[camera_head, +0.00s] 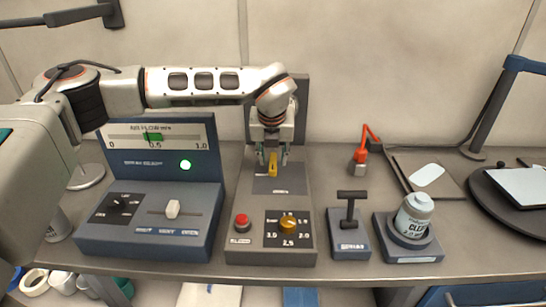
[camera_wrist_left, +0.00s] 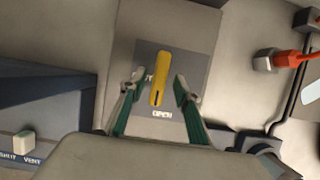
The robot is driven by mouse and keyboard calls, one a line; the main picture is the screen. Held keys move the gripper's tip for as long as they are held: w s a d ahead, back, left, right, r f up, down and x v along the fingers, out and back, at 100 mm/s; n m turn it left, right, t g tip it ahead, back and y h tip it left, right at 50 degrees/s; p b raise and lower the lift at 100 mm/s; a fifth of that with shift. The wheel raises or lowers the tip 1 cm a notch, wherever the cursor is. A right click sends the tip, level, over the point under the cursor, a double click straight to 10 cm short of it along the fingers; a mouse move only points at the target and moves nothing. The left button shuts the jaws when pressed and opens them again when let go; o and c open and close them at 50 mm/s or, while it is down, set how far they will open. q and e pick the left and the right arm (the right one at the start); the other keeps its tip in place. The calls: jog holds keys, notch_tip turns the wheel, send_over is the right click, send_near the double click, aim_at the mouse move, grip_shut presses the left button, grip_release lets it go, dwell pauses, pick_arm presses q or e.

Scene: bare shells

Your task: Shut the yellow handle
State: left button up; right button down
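The yellow handle (camera_head: 273,163) is on the dark plate at the back of the middle grey console (camera_head: 255,207). In the left wrist view the yellow handle (camera_wrist_left: 159,80) is a narrow upright bar, its lower end pointing at the word OPEN. My left gripper (camera_head: 272,157) is above the console, pointing down. In the left wrist view its two fingers (camera_wrist_left: 158,86) stand apart, one on each side of the handle, with a visible gap on both sides. The upper label on the plate is mostly hidden behind the handle. My right gripper is not in view.
A blue airflow console (camera_head: 152,238) stands left. A black T-lever (camera_head: 350,208) and a jar (camera_head: 413,216) in a holder stand right. An orange-red tool (camera_head: 361,155) lies behind them.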

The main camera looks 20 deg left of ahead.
pick_arm(q)
jog(key=shift+w+f, duration=0.15)
jog(key=shift+f, duration=0.2)
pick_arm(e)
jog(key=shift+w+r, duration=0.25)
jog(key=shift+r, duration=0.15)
pick_arm(q)
grip_shut()
